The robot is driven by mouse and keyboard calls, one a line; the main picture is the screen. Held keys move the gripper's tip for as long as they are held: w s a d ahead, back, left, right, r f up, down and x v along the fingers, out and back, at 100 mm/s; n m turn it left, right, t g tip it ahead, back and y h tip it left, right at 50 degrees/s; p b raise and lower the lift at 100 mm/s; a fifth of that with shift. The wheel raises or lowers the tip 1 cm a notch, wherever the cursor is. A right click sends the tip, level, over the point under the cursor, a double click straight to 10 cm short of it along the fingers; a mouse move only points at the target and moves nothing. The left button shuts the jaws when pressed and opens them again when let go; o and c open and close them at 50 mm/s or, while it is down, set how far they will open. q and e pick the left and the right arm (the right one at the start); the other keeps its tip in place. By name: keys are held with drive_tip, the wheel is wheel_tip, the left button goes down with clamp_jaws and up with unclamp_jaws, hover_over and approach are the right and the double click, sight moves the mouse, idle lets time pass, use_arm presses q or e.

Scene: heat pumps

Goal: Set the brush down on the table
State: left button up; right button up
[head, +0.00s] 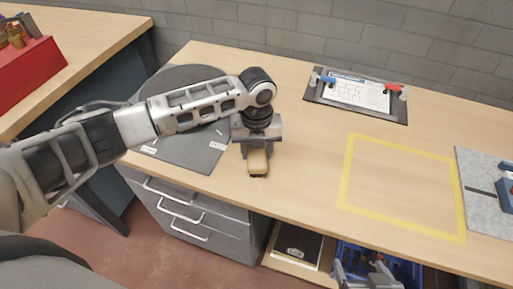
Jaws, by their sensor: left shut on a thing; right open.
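The brush (258,164) has a tan, block-like body with a darker lower edge. It shows below my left gripper (257,146), which is shut on it over the wooden table (300,150), near the front edge. The gripper hides the rest of the brush. I cannot tell whether the brush touches the table top. My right gripper (367,272) is open and empty at the bottom of the view, in front of the table and lower than its top.
A dark grey mat (185,150) lies left of the brush. A clipboard (357,93) with paper lies at the back. A yellow taped outline (400,185) encloses bare wood at right. A grey pad (485,195) holds blue parts. Drawers (190,205) and a blue crate (345,255) are below.

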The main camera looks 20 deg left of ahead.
use_arm(q)
drive_tip(key=shift+f, duration=0.1)
drive_tip(key=o, duration=1)
drive_tip(key=shift+c, duration=0.2)
wheel_tip(320, 180, up, 12)
